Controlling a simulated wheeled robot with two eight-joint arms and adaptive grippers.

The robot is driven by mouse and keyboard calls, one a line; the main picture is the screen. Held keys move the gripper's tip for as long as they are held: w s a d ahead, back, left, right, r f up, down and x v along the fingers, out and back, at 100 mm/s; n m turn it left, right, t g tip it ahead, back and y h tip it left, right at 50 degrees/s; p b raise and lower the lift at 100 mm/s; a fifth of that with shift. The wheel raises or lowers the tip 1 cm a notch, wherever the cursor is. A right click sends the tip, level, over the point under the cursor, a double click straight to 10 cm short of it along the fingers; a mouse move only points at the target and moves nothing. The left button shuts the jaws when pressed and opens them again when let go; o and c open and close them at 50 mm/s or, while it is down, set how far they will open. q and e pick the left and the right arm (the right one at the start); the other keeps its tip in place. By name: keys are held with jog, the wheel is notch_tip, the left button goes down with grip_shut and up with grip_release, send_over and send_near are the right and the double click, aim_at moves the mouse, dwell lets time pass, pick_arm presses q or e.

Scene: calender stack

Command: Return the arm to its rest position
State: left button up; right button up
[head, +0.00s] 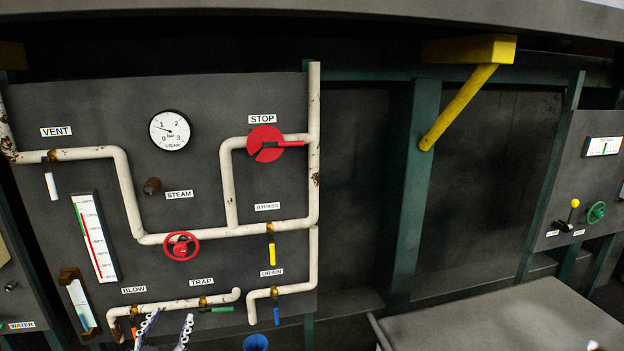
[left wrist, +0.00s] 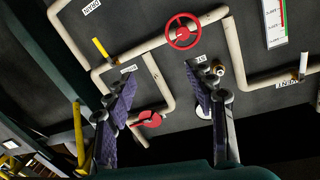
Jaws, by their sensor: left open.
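My left gripper (head: 169,322) shows at the bottom edge of the head view, in front of the lower part of the pipe panel (head: 215,95), near the BLOW and TRAP labels. Its two fingers are spread with nothing between them. In the left wrist view the left gripper (left wrist: 160,75) is also open and empty, with the panel and its pipes beyond the fingers. Most of the left arm is out of the head view. I cannot make out my right gripper.
A yellow bracket (head: 465,95) sticks out at upper right. A grey tabletop (head: 510,325) lies lower right, mostly bare. A blue funnel-like piece (head: 256,343) is below DRAIN.

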pick_arm(q)
jog(key=s+d+f+m+g+h, duration=0.1)
jog(key=s+d+f+g+h, duration=0.2)
jog(key=d, duration=0.4)
jog(key=s+d+f+g+h, duration=0.2)
jog(key=s+d+f+g, duration=0.15)
jog(key=d, duration=0.45)
jog(key=s+a+f+n+g+y, duration=0.1)
jog(key=s+f+g, duration=0.1)
jog(key=s, duration=0.3)
jog(key=s+f+n+g+y, duration=0.1)
jog(key=s+f+y, duration=0.1)
jog(key=s, duration=0.4)
jog(key=shift+s+a+f+n+g+y, duration=0.25)
jog(key=shift+a+n+g+y, duration=0.05)
jog(key=shift+a+g, duration=0.05)
